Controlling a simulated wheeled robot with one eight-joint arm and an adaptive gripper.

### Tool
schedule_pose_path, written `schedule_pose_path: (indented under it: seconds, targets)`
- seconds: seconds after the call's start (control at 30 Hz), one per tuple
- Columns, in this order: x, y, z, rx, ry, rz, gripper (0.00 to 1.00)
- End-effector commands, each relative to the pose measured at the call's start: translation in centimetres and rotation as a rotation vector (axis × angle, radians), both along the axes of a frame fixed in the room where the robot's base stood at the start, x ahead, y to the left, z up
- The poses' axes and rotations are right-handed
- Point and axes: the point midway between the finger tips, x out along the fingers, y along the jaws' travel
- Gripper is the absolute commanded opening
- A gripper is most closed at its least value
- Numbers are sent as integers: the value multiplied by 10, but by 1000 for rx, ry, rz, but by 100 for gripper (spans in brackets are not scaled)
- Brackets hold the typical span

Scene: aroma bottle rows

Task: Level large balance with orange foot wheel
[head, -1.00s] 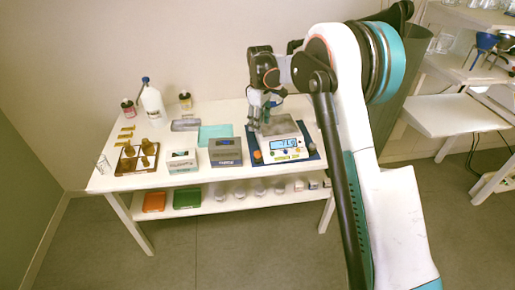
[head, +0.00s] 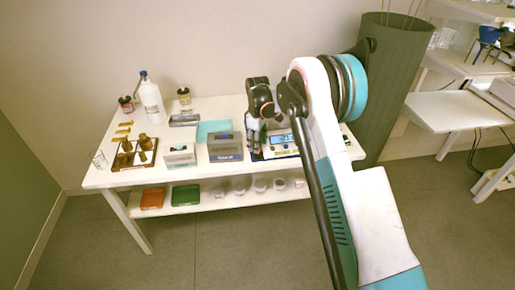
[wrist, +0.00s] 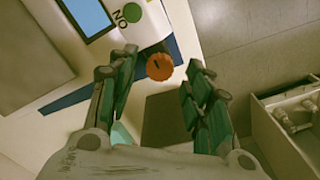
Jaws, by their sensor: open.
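The large balance (head: 283,152) stands on a dark blue mat on the white table, partly hidden behind my arm and gripper in the head view. Its light body with a blue display (wrist: 84,14) also shows at the top left of the wrist view. The orange foot wheel (wrist: 160,67) sits at the balance's corner in the wrist view, beyond and between my fingertips. My gripper (wrist: 160,82) is open, with one finger on each side of the wheel in the picture; I cannot tell whether either touches it. In the head view my gripper (head: 252,145) hangs at the balance's left front.
A grey balance (head: 225,148) stands left of the large one, with a small white box (head: 180,156) and a wooden weight block (head: 134,156) farther left. A white bottle (head: 151,100) stands at the back. Red and green trays lie on the lower shelf.

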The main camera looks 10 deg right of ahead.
Motion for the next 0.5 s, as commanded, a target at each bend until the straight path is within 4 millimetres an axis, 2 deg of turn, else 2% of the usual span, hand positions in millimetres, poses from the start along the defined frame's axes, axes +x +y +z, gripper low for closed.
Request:
schedule_pose_path:
  seconds: [0.03,0.2,0.47,0.5]
  targets:
    - [0,0,-7,0,0,0,46]
    - [0,0,-16,0,0,0,46]
    - [0,0,-16,0,0,0,46]
    - [0,0,-16,0,0,0,44]
